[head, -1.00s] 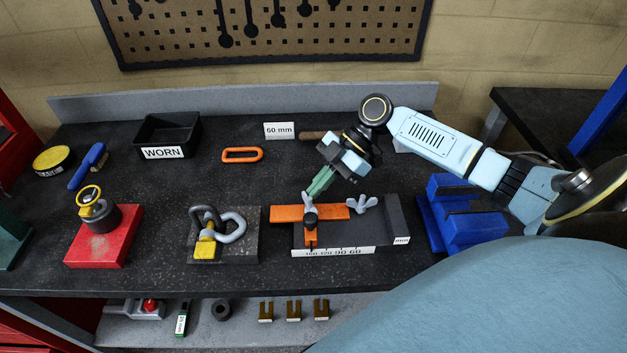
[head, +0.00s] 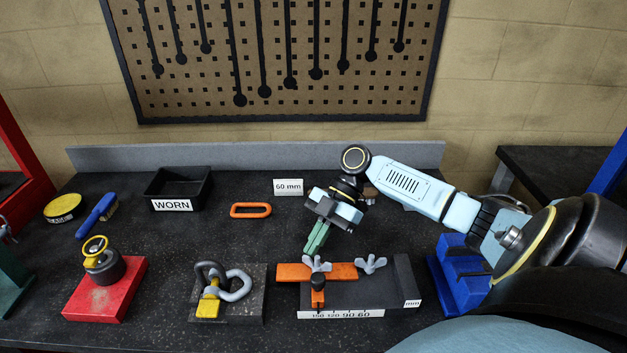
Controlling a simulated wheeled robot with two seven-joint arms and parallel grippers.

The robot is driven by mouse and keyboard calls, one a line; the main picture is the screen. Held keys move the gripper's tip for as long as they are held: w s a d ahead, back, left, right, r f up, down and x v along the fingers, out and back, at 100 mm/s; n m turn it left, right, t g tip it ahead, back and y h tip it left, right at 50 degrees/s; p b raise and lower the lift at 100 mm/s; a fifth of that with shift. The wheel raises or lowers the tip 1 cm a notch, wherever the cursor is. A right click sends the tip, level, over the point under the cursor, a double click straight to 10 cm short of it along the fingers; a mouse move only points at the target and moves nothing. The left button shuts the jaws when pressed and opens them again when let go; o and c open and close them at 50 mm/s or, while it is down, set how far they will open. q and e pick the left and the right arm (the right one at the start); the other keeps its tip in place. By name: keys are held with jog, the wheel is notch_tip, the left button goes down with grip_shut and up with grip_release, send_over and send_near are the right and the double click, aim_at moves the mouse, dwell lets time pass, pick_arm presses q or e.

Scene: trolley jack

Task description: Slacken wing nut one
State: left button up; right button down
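The orange bar (head: 345,272) lies on a dark fixture with a printed scale (head: 340,314) along its front. Two grey wing nuts stand there: a left one (head: 319,264) on the bar and a right one (head: 371,264) near the bar's right end. Which is number one cannot be read. My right gripper (head: 312,249) points its green fingers down, just behind and above the left wing nut. The fingers look close together, but the gap between them is unclear, as is any contact with the nut. My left gripper is not in view.
Left of the fixture are a shackle block (head: 244,307) and a red block (head: 103,300). Behind lie an orange link (head: 251,210), a "60 mm" card (head: 288,187) and a WORN tray (head: 179,188). A blue stand (head: 456,270) is close on the right.

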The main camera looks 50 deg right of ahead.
jog(key=shift+w+a, duration=0.35)
jog(key=shift+a, duration=0.25)
jog(key=shift+w+a, duration=0.1)
jog(key=shift+a, duration=0.1)
dwell(0.5)
